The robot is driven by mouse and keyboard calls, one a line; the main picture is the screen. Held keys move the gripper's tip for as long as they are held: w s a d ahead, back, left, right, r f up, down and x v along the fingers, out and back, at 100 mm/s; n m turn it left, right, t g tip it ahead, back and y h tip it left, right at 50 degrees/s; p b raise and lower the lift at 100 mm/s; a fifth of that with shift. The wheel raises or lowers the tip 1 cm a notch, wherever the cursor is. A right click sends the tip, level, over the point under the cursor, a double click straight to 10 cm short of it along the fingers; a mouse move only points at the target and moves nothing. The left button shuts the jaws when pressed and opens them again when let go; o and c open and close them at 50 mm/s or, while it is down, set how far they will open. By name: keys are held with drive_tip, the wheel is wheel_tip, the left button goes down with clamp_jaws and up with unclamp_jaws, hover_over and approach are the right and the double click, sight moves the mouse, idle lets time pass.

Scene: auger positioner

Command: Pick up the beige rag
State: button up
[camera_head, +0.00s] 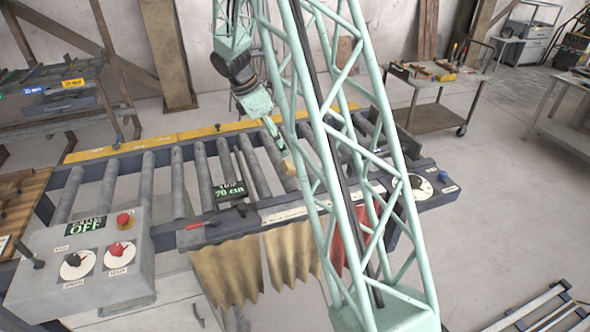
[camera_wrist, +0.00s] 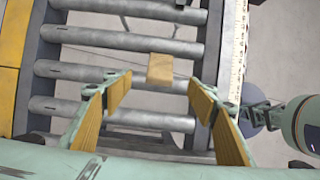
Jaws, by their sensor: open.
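A tan-beige rag (camera_head: 228,270) hangs from the front edge of the roller conveyor, on the left of a row of hanging cloths. No rag shows clearly in the wrist view.
A small wooden block (camera_wrist: 160,69) is by the rollers just beyond my fingertips. A control box (camera_head: 80,262) with knobs stands at the left front. A length display (camera_head: 230,191) sits on the conveyor.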

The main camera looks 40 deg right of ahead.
sight(292, 165)
idle(0.3)
drive_tip(key=shift+x, duration=4.3)
drive_tip(key=shift+x, duration=2.65)
drive_tip(key=shift+s, duration=0.1)
drive_tip(key=c, duration=0.9)
